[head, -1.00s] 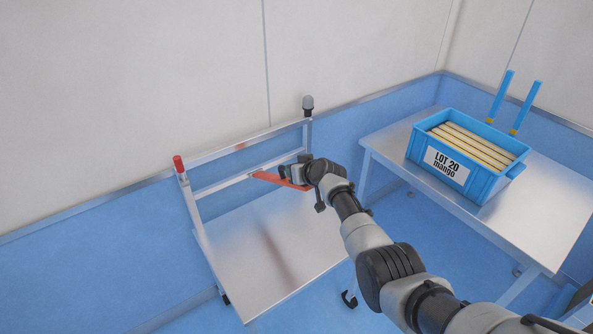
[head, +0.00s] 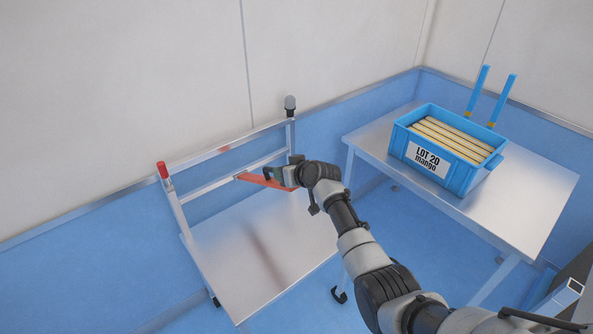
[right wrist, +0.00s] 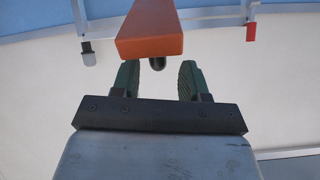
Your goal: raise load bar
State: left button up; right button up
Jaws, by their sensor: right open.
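The load bar is an orange-red bar (head: 262,181) that sticks out from the upright frame of a metal cart (head: 215,242), above its flat deck. My right gripper (head: 279,174) is at the bar in the head view, hiding part of it. In the right wrist view the bar (right wrist: 150,38) fills the upper middle, its near end just beyond the fingertips. The right gripper (right wrist: 157,78) is open and empty, one finger on each side, with a small dark rounded piece (right wrist: 157,63) beneath the bar's end. My left gripper is not in view.
The cart's frame has a red-capped post (head: 162,170) and a grey knob (head: 290,103). A steel table (head: 535,190) at the right bears a blue crate (head: 455,177) labelled LOT 20 mango. Two blue upright posts (head: 478,90) stand behind the crate. The cart deck is clear.

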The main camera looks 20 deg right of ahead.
jog(key=v, duration=0.6)
dwell(0.4)
